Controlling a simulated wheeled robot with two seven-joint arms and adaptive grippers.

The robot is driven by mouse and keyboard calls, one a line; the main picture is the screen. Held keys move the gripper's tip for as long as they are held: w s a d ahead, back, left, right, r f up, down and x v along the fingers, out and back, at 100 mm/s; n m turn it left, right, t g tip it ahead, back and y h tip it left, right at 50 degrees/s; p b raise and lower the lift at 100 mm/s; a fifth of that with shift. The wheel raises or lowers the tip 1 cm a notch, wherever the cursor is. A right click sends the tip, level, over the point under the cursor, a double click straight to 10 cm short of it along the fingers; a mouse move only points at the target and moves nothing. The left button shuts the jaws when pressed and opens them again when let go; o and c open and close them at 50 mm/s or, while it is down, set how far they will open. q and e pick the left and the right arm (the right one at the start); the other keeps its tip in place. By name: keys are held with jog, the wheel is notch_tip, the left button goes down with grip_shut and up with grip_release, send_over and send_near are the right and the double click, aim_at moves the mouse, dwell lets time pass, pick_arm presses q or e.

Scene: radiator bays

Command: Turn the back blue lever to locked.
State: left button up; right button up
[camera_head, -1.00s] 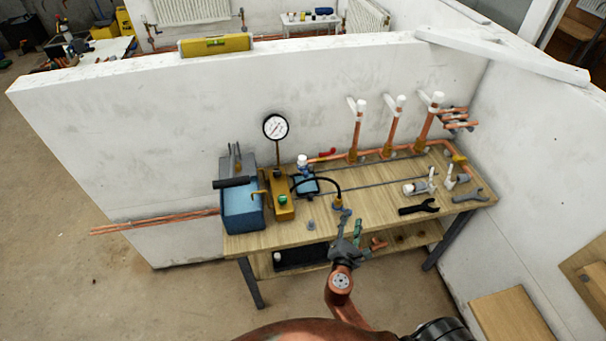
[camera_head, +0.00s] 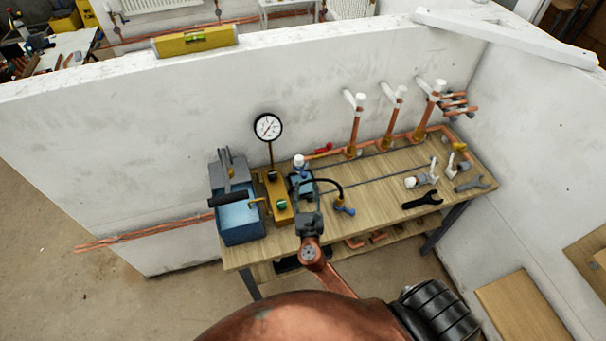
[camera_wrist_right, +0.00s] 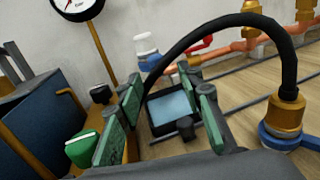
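A white-capped fitting with blue parts (camera_head: 299,163) stands at the back of the bench, below and right of the gauge. In the right wrist view (camera_wrist_right: 147,58) its blue part shows beyond my fingers; its lever position is unclear. A second blue lever or handle (camera_head: 344,208) sits nearer the front at the black hose's brass end, also in the right wrist view (camera_wrist_right: 285,136). My right gripper (camera_head: 307,198) is open and empty, its green-padded fingers (camera_wrist_right: 165,92) spread above a dark box with a pale blue top (camera_wrist_right: 172,107). My left gripper is not in view.
A yellow block (camera_head: 275,198) with a green knob and a blue bin (camera_head: 238,220) stand left of my gripper. The black hose (camera_wrist_right: 215,32) arches close by. A red lever (camera_head: 325,150) and copper pipes lie behind.

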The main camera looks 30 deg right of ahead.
aim_at(304, 178)
jog(key=x, duration=0.5)
jog(key=shift+w+a, duration=0.2)
jog(key=shift+w+d, duration=0.1)
jog(key=shift+w, duration=0.1)
jog(key=shift+w+d, duration=0.1)
jog(key=c, duration=0.7)
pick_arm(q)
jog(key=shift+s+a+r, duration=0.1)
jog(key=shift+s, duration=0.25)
pick_arm(e)
grip_shut()
jog(key=shift+d, duration=0.1)
